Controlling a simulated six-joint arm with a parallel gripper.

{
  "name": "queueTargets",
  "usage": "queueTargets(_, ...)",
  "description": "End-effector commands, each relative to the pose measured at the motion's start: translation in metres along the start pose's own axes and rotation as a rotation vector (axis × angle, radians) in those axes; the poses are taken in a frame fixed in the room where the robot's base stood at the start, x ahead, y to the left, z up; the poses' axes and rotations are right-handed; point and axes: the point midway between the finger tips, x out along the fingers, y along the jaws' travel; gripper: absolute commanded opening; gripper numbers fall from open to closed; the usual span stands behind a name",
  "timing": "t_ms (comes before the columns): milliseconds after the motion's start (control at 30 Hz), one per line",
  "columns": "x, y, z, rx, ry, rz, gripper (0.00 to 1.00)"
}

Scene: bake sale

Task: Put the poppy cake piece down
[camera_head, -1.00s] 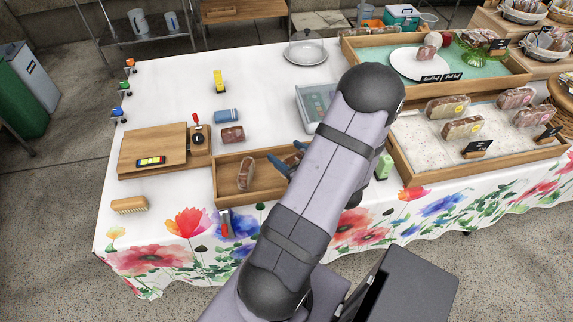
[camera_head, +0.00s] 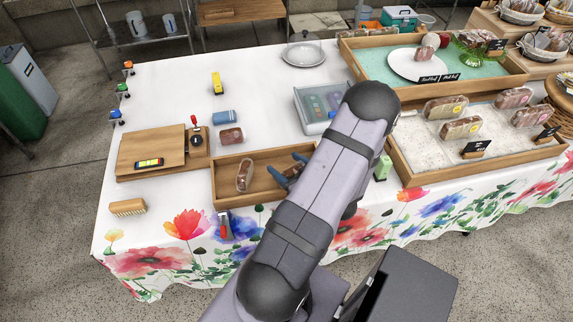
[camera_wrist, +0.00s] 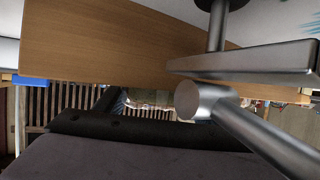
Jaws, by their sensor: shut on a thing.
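My gripper (camera_head: 289,171) is over the right part of the open wooden tray at the table's front, with its blue fingers low. It is shut on a brown piece (camera_head: 299,166), taken to be the poppy cake piece; my arm hides most of it. I cannot tell whether the piece touches the tray floor. The tray (camera_head: 228,200) has a wrapped cake piece (camera_head: 244,175) in its left part. The wrist view shows a wooden wall (camera_wrist: 110,45) close by and grey metal parts, but no clear view of the held piece.
Behind the tray lie another wrapped piece (camera_head: 231,135) and a blue can (camera_head: 224,117). A wooden board (camera_head: 140,155) is at left, a brush (camera_head: 127,207) in front of it. A clear-sided container (camera_head: 305,119) and a green block (camera_head: 383,168) are near my arm.

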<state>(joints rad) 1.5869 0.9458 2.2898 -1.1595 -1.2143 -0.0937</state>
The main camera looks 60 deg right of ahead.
Motion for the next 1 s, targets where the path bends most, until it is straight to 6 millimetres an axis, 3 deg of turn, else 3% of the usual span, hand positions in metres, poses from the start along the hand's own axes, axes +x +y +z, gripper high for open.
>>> queueTargets(200,0.002,0.000,0.004,0.000,0.000,0.000,0.54)
queueTargets(233,0.001,0.000,0.003,0.000,0.000,0.000,0.70)
queueTargets(300,0.001,0.000,0.002,0.000,0.000,0.000,0.81)
queueTargets(700,-0.002,0.000,-0.001,0.000,0.000,0.001,0.81)
queueTargets(1000,-0.037,0.002,0.000,0.001,0.001,0.006,0.81)
